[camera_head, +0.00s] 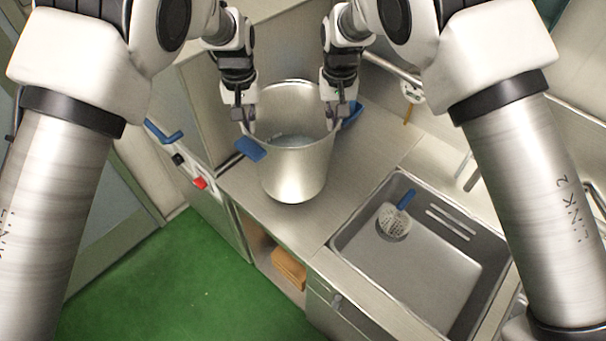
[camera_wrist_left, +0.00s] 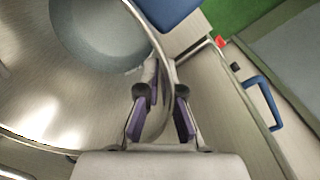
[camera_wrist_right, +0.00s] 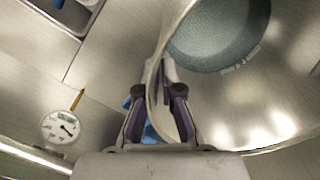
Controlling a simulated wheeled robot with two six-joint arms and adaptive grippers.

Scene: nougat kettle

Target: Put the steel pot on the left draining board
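The steel pot (camera_head: 298,172) is a tall, wide, open vessel over the left draining board (camera_head: 347,190), left of the sink. I cannot tell whether its base touches the board. Its inside shows in the left wrist view (camera_wrist_left: 50,85) and right wrist view (camera_wrist_right: 262,105), with a grey-blue round area at the bottom. My left gripper (camera_head: 247,128) is at the left of the rim, its fingers closed around the wall (camera_wrist_left: 160,72). My right gripper (camera_head: 332,120) is at the right of the rim, its fingers also around the wall (camera_wrist_right: 160,75).
The sink (camera_head: 425,265) holds a blue-handled skimmer (camera_head: 395,222). Blue pieces (camera_head: 250,149) show beside the pot on both sides. A dial thermometer (camera_head: 411,92) is at the back wall. A cabinet with a blue handle and red switch (camera_head: 200,183) stands left. Green floor (camera_head: 190,285) lies in front.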

